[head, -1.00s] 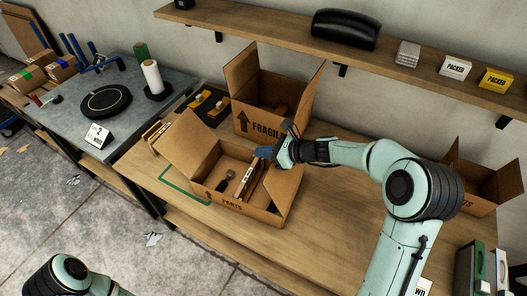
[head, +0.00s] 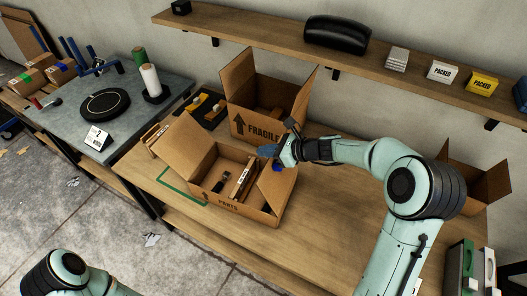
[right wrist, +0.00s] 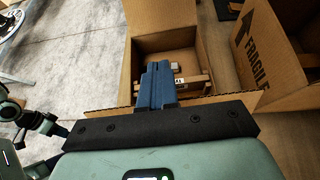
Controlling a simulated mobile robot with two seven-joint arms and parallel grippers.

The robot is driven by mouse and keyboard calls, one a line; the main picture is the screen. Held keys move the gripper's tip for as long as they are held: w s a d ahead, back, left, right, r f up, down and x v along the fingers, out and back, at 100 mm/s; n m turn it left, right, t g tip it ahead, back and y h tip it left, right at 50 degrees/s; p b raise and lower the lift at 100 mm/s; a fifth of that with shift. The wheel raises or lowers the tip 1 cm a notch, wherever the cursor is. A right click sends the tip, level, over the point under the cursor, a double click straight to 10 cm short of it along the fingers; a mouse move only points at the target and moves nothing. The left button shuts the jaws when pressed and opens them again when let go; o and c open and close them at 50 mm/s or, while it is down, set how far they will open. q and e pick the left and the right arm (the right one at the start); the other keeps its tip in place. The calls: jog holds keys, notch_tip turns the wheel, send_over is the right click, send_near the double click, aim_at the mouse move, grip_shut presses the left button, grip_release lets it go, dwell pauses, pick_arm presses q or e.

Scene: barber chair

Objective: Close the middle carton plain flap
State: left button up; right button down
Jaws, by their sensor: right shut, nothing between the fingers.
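An open carton marked PARTS (head: 245,212) stands on the wooden table, in front of a carton marked FRAGILE (head: 240,122). Its left flap (head: 187,143) is plain and stands open, leaning outward; it also shows in the right wrist view (right wrist: 152,14). My right gripper (head: 267,151) is shut and empty, above the right side of the PARTS carton. Its blue fingers (right wrist: 154,85) point over the opening; contact with the flap cannot be told. My left gripper is out of view; only its arm shows.
Tools lie inside the PARTS carton. Another open carton (head: 480,188) stands at the right. A shelf (head: 270,40) runs along the wall behind. A grey table (head: 60,125) with a black round plate is at the left. The table right of the PARTS carton is clear.

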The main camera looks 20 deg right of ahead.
jog(key=r, duration=0.1)
jog(key=s+d+r, duration=0.2)
jog(key=r, duration=0.1)
jog(key=shift+r, duration=0.1)
notch_tip(320, 180, up, 5)
jog(key=p, duration=0.1)
jog(key=s+d+f+b, duration=0.4)
jog(key=s+d+f, duration=0.3)
jog(key=s+d, duration=0.55)
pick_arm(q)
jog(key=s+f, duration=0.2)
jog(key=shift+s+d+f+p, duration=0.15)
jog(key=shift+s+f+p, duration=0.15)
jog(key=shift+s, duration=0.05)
pick_arm(e)
jog(key=x, duration=1.3)
jog(key=shift+w, duration=0.55)
jog(key=shift+r, duration=0.1)
